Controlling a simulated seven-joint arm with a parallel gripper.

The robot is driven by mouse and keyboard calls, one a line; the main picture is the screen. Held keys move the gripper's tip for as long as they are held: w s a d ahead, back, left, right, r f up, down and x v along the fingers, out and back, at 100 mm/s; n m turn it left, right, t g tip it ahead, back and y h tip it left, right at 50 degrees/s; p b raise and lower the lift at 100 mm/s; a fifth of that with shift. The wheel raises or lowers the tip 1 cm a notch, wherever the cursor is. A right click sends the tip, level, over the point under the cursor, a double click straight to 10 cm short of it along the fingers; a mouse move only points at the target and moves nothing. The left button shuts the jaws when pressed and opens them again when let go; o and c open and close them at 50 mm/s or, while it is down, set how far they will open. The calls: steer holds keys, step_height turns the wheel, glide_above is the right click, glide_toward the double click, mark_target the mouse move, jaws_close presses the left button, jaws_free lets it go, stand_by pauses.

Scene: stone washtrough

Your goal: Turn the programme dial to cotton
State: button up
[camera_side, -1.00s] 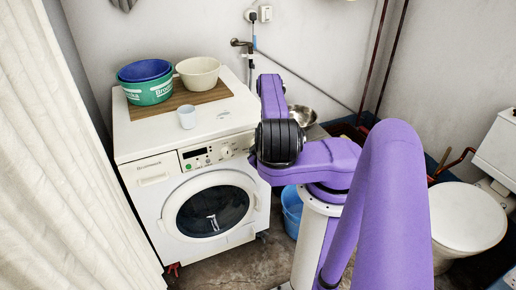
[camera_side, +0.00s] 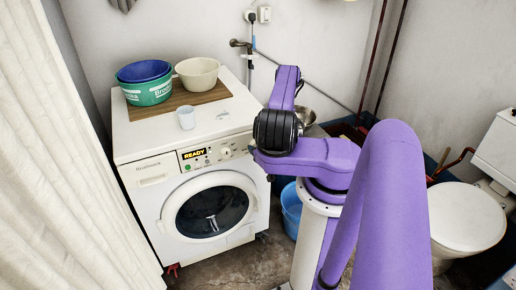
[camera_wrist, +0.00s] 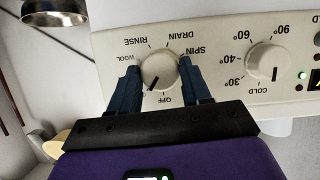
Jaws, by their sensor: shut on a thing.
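The programme dial (camera_wrist: 159,70) is a pale round knob on the panel, upside down in the wrist view. My gripper (camera_wrist: 160,76) has its two blue fingers on either side of the dial, shut on it. The dial's dark pointer mark slants to the lower left in that view. RINSE, DRAIN, SPIN, OFF and part of WOOL can be read around it. I see no cotton label; the left finger and the gripper body cover part of the ring. The white washing machine (camera_side: 150,205) stands ahead; my arm hides the gripper in the side view.
A temperature dial (camera_wrist: 262,61) sits beside the programme dial, with a lit green light (camera_wrist: 302,75) beyond it. The machine's display (camera_side: 194,154) reads READY. A white cup (camera_side: 186,119), a green tub (camera_side: 148,92) and a cream bowl (camera_side: 198,73) stand on top.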

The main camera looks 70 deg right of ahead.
steer(key=shift+m+t, duration=0.3)
stand_by(0.4)
steer(key=o, duration=1.1)
steer(key=shift+c, duration=0.2)
steer(key=shift+s, duration=0.1)
steer(key=v, duration=1.2)
steer(key=shift+r, duration=0.2)
steer(key=shift+d, duration=0.1)
